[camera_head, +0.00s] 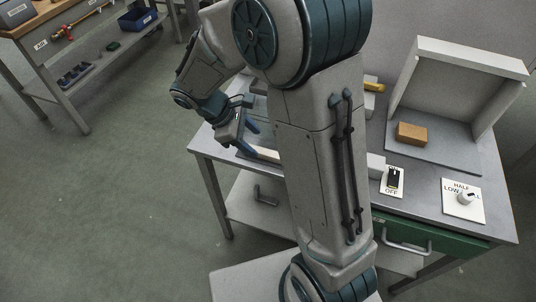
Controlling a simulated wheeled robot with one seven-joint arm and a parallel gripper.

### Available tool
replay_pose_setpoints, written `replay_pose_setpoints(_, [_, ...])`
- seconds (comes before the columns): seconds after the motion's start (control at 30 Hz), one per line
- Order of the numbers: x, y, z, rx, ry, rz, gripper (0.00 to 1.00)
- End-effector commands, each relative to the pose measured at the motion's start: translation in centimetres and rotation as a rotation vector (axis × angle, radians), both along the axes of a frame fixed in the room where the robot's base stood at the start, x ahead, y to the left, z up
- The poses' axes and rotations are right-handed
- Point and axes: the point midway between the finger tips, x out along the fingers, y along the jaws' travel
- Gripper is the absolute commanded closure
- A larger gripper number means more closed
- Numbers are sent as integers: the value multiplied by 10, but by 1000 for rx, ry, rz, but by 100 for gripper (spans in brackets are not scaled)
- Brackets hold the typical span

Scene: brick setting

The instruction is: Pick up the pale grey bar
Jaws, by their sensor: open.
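My gripper (247,138) is over the left part of the grey workbench (440,222), its blue fingers apart. A pale strip (265,154) lies just right of and below the fingers, partly hidden behind my arm. It may be the pale grey bar, but I cannot tell for sure. I see nothing between the fingers, and cannot tell whether they touch the strip. A pale block (376,166) also shows right of my arm, partly hidden by it. My arm hides the middle of the bench.
A brown brick (411,134) sits in an open-sided pale box (470,55) at the right. A switch plate (393,181) and a dial plate (463,201) lie at the front. A yellow item (374,86) shows behind my arm. Another bench (60,25) stands far left.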

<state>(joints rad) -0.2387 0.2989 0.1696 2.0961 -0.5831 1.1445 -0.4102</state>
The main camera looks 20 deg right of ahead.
Motion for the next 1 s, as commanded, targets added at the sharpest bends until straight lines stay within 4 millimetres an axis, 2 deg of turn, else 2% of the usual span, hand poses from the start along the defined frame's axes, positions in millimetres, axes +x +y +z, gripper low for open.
replay_pose_setpoints(0.1, [-2, -10, -17, -2, 3, -1, 46])
replay_pose_setpoints(0.37, [0, -19, -34, 0, 2, -1, 46])
replay_pose_setpoints(0.6, [4, -35, -65, -1, 2, -2, 46])
replay_pose_setpoints(0.93, [4, -40, -72, 1, -1, -2, 46])
replay_pose_setpoints(0.97, [4, -40, -72, 1, -1, -2, 48])
replay_pose_setpoints(1.0, [4, -40, -72, 1, -1, -2, 60])
